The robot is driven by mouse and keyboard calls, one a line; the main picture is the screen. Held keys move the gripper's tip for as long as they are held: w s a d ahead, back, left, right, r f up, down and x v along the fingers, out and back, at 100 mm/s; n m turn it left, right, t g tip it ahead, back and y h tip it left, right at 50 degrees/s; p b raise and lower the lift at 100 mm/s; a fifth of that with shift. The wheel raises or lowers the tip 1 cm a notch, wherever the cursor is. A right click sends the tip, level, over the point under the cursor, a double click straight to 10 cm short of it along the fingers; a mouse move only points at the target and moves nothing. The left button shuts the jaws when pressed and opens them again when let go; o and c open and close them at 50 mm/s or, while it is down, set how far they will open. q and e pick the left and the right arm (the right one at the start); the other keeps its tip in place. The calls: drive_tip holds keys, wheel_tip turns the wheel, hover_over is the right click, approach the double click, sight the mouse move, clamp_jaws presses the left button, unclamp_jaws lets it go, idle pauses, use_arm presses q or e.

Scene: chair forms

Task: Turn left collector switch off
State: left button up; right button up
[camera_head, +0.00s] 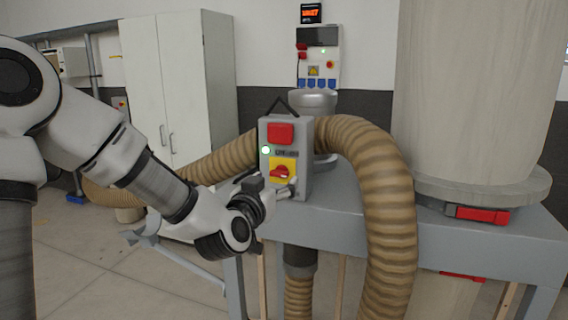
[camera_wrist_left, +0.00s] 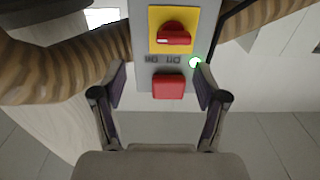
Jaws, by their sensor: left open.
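The grey collector switch box (camera_head: 304,160) stands upright on the grey-blue metal frame. Its front has a red block (camera_head: 280,133) on top, a lit green lamp (camera_head: 266,150) and a red rotary knob (camera_head: 280,173) on a yellow plate. My left gripper (camera_head: 272,187) is open and empty in front of the box's lower front, its fingers spread to either side of the knob area. In the left wrist view the box appears inverted; the knob (camera_wrist_left: 174,34) lies beyond the fingertips, its grip roughly horizontal, and the red block (camera_wrist_left: 168,86) shows between the fingers (camera_wrist_left: 160,74).
A ribbed tan hose (camera_head: 385,205) arches right beside the box. A large pale collector bag (camera_head: 470,90) with a red latch (camera_head: 482,214) stands at right. A white cabinet (camera_head: 180,85) and a wall panel (camera_head: 319,62) are behind.

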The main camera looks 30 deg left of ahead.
sight(278, 174)
use_arm(q)
drive_tip(key=w+a, duration=0.1)
drive_tip(key=w, duration=0.1)
drive_tip(key=w+a+p, duration=0.1)
drive_tip(key=a, duration=0.1)
drive_tip(key=w+a+f+p, duration=0.1)
drive_tip(key=w, duration=0.1)
drive_tip(key=shift+w+a, duration=0.15)
drive_tip(key=shift+w, duration=0.2)
drive_tip(key=shift+d+r, duration=0.25)
drive_tip(key=shift+d, duration=0.6)
drive_tip(key=c, duration=0.5)
drive_tip(key=shift+a+f, duration=0.1)
drive_tip(key=shift+a, duration=0.25)
drive_tip(key=c, duration=0.7)
drive_tip(key=shift+o, duration=0.2)
use_arm(e)
drive_tip(key=r, duration=0.1)
drive_tip(key=a+r, duration=0.1)
drive_tip(key=r, duration=0.1)
drive_tip(key=shift+f, duration=0.1)
